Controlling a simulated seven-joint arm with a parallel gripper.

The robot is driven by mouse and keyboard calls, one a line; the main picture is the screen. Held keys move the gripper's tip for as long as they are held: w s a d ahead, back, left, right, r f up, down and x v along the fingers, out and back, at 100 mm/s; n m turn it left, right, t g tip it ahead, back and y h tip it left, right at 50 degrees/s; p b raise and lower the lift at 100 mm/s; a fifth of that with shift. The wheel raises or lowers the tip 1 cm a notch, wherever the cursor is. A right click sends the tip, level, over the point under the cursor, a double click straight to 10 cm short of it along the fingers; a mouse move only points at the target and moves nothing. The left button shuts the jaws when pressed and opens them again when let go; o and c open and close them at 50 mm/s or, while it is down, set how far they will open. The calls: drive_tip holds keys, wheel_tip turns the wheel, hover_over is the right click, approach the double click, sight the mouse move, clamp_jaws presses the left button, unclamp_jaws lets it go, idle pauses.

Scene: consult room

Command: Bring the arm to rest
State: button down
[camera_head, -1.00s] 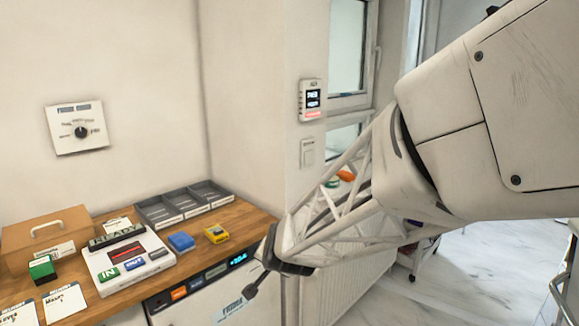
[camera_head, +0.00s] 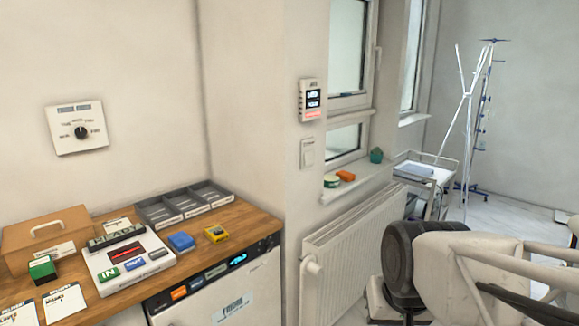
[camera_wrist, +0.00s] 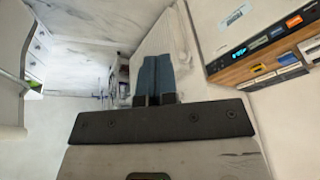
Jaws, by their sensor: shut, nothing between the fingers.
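My gripper (camera_wrist: 155,60) shows in the wrist view as two blue-grey fingers side by side, closed together with nothing between them. In the head view my white arm is at the lower right, partly cut off by the picture's edge, and the fingertips cannot be made out there. The arm is well to the right of the wooden counter (camera_head: 236,222) and apart from it.
The counter holds a grey tray (camera_head: 158,213), a wooden box (camera_head: 22,240), a white panel (camera_head: 108,270), a blue block (camera_head: 181,241) and a yellow block (camera_head: 216,234). A radiator (camera_head: 350,240), a trolley (camera_head: 425,172) and a stand (camera_head: 466,110) are beyond.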

drive_tip(key=shift+g+h, duration=0.4)
drive_tip(key=shift+g, duration=0.1)
drive_tip(key=s, duration=0.1)
drive_tip(key=s+d, duration=0.1)
drive_tip(key=s, duration=0.1)
drive_tip(key=s+d, duration=0.1)
drive_tip(key=shift+s+d+r, duration=0.1)
drive_tip(key=shift+s+d, duration=0.1)
drive_tip(key=shift+s, duration=0.15)
drive_tip(key=c, duration=1.8)
unclamp_jaws()
